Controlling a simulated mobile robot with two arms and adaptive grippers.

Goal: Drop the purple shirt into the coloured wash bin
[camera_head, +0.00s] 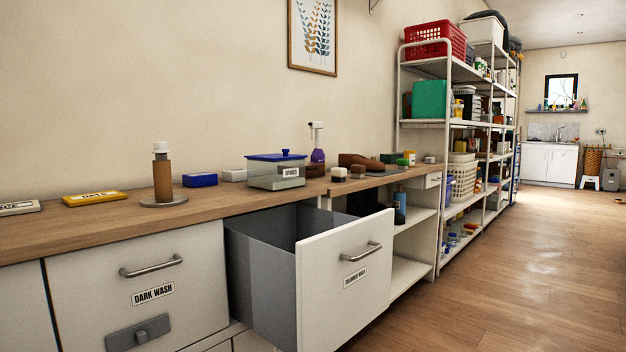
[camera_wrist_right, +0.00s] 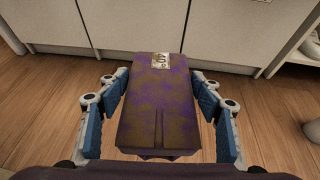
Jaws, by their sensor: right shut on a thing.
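The purple shirt (camera_wrist_right: 158,108) is a folded, flat bundle with yellowish-brown patches and a pale label at its far end. It fills the space between the blue-padded fingers of my right gripper (camera_wrist_right: 155,88), which is shut on it above the wooden floor. The coloured wash bin (camera_head: 345,260) is pulled open in the head view. It has grey inner walls and a white front with a metal handle and a small label. Its bottom is hidden. Neither gripper nor the shirt shows in the head view. My left gripper is in neither view.
The closed dark wash bin (camera_head: 140,290) is left of the open one. A loaded shelf rack (camera_head: 445,125) stands beyond. The floor (camera_head: 500,290) at right is clear.

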